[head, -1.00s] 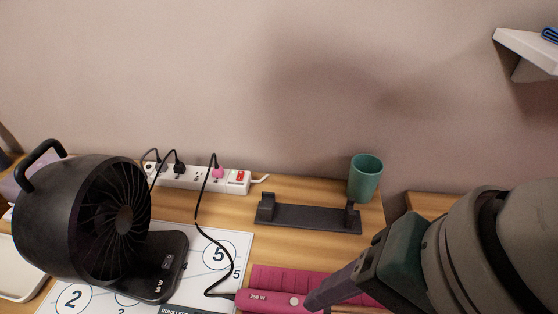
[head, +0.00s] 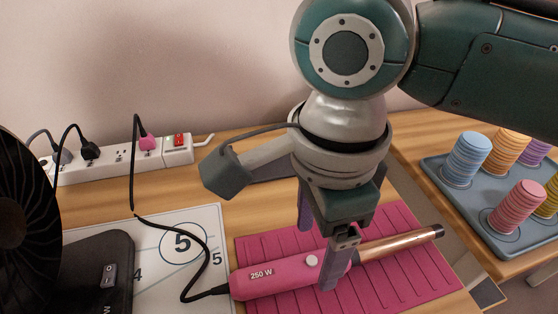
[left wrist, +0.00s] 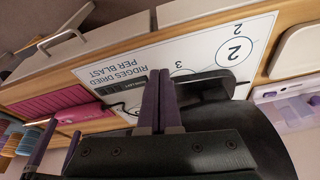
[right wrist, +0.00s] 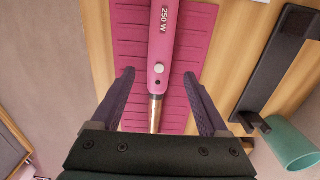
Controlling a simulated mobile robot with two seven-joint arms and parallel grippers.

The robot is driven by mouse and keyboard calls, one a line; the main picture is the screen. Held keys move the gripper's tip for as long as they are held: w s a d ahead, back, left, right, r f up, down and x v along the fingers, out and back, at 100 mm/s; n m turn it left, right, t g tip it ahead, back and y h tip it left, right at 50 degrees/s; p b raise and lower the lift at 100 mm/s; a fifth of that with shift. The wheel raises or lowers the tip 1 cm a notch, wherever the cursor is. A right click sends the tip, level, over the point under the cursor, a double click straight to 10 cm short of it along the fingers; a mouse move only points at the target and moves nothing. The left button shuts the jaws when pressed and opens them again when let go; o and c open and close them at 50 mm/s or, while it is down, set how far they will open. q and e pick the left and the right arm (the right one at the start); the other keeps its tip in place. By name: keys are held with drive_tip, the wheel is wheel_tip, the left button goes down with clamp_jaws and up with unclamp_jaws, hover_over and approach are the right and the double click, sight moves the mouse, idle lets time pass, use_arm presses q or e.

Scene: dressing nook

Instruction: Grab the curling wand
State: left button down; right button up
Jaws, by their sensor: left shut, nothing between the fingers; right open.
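The curling wand (head: 262,282) lies on a magenta ridged mat (head: 430,278), its pink handle marked 250 W at left and its copper barrel (head: 400,243) pointing right. Its black cord leaves the handle's left end. My right gripper (head: 317,253) points down over the wand near the button end of the handle, hiding part of it. In the right wrist view the right gripper (right wrist: 159,75) is open, with the wand (right wrist: 162,45) running between its fingers; whether they touch it I cannot tell. My left gripper (left wrist: 160,74) is shut and empty in the left wrist view, away from the wand.
A black fan (head: 25,215) stands at left on a numbered white sheet (head: 165,280). A power strip (head: 120,163) with cords runs along the wall. A dark holder (right wrist: 278,60) and a teal cup (right wrist: 295,145) are beside the mat. A blue tray (head: 455,215) of coloured stacks stands right.

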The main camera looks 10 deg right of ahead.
sight(312, 260)
wheel_tip(312, 260, down, 4)
drive_tip(key=shift+s+f+b, duration=0.1)
drive_tip(key=shift+f+b, duration=0.1)
drive_tip(key=shift+b, duration=0.5)
clamp_jaws()
drive_tip(key=shift+a, duration=0.1)
